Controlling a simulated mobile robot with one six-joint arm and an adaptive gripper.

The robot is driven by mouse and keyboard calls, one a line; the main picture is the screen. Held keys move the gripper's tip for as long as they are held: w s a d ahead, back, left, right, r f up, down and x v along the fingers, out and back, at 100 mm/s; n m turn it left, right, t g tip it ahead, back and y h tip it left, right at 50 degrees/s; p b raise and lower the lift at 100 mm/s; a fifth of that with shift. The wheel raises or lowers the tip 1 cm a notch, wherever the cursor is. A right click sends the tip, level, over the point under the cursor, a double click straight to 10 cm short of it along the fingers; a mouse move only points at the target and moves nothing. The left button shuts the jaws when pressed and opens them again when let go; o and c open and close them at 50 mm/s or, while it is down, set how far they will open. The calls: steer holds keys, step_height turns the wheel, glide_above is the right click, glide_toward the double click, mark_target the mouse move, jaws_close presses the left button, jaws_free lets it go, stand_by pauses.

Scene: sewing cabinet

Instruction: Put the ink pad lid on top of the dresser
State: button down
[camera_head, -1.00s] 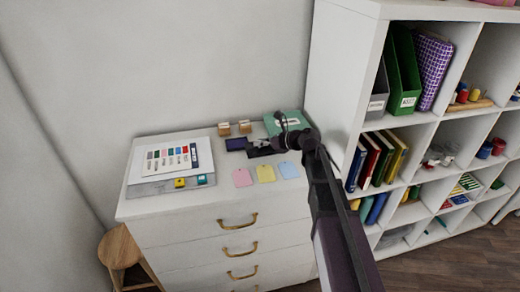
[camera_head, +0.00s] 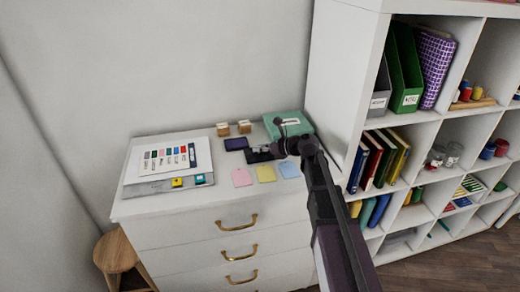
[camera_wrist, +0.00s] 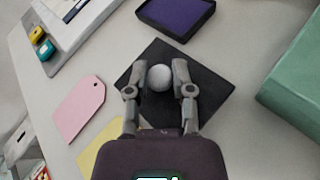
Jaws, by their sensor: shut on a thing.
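The ink pad lid (camera_wrist: 207,98) is a dark, flat square with a pale round knob (camera_wrist: 159,78). My gripper (camera_wrist: 160,76) is shut on this knob, with one finger on each side. In the head view my gripper (camera_head: 279,150) is over the right part of the white dresser (camera_head: 205,207), with the dark lid (camera_head: 257,156) under it. I cannot tell whether the lid touches the dresser top or hangs just above it. The ink pad (camera_wrist: 176,15), with a purple face in a dark frame, lies beside the lid; it also shows in the head view (camera_head: 236,144).
Pink (camera_head: 242,177), yellow (camera_head: 266,174) and blue (camera_head: 288,170) tags lie in front of the lid. A green box (camera_head: 285,121) and two wooden stamps (camera_head: 223,129) are behind. A tall shelf (camera_head: 345,75) borders the dresser's right.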

steer(key=shift+c, duration=2.4)
jaws_free()
steer(key=shift+s+d+r+p, duration=0.25)
steer(key=shift+d+p, duration=0.1)
steer(key=shift+d, duration=0.1)
steer(key=p+v, duration=0.4)
steer(key=v, duration=0.7)
steer(key=shift+w, duration=0.1)
